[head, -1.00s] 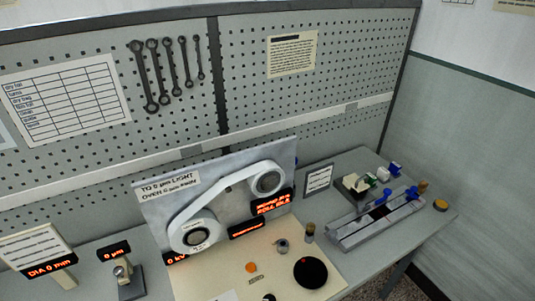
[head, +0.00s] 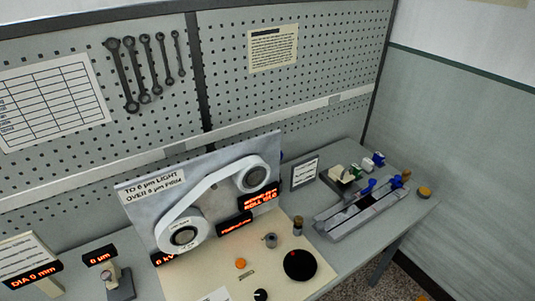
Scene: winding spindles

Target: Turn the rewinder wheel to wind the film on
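The rewinder stands on the bench as an upright grey panel with a lower left reel (head: 183,237) and an upper right reel (head: 254,177). A white film (head: 200,193) runs in a band between the two reels. A black round wheel (head: 300,265) lies on the cream base plate (head: 270,284) in front of the panel. A small orange knob (head: 240,263) and a small black knob (head: 261,295) are to its left. Neither of my grippers shows in the head view.
Red-lit displays (head: 258,199) sit on the panel, and others stand at the bench's left. A grey slotted fixture (head: 360,209) with blue handles is at the right. A small dark post (head: 298,226) stands behind the wheel. Wrenches (head: 145,70) hang on the pegboard.

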